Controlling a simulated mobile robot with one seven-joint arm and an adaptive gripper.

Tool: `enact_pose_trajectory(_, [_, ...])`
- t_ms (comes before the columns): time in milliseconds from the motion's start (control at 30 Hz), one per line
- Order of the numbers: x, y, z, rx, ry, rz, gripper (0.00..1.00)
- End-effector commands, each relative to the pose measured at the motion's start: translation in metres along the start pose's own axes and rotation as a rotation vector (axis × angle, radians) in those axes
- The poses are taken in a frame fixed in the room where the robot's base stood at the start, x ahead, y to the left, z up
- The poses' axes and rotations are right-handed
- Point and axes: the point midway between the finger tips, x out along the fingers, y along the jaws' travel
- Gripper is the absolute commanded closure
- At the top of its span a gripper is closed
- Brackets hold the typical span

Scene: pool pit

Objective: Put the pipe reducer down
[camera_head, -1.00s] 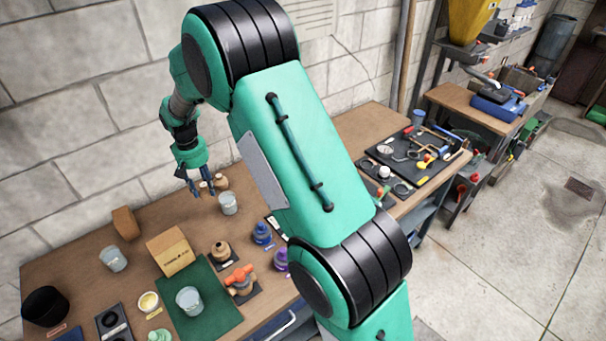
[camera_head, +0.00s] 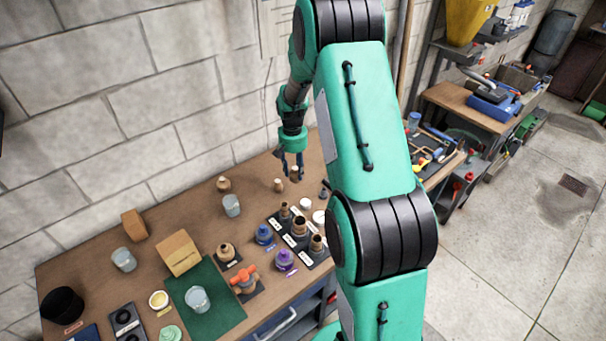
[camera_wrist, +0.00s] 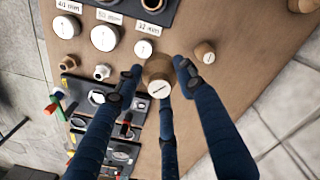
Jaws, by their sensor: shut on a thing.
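My gripper (camera_head: 291,160) is above the back right part of the workbench, fingers pointing down. In the wrist view its dark blue fingers (camera_wrist: 160,84) are shut around a brown pipe reducer (camera_wrist: 158,72) with a white label on its end. The held reducer (camera_head: 294,174) shows small below the fingertips in the head view. A similar brown fitting (camera_wrist: 204,52) stands on the bench beside it, apart from the fingers; it also shows in the head view (camera_head: 278,185). I cannot tell whether the held reducer touches the bench.
White discs (camera_wrist: 104,38) stand by size labels near the held reducer. A black tray of brown fittings (camera_head: 290,243) lies in front. A tool board (camera_wrist: 70,95) is close by. Glass cups, a cardboard box (camera_head: 179,252) and a green mat (camera_head: 222,312) are left. Bare wood surrounds the lone fitting.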

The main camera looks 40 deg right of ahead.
Motion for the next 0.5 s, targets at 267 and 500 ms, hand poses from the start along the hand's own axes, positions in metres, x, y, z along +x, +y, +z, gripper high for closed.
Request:
enact_pose_trajectory(267, [0.0, 0.058, 0.004, 0.088, -0.004, -0.001, 0.91])
enact_pose_trajectory(500, [0.048, 0.055, 0.005, 0.086, -0.007, 0.0, 0.91])
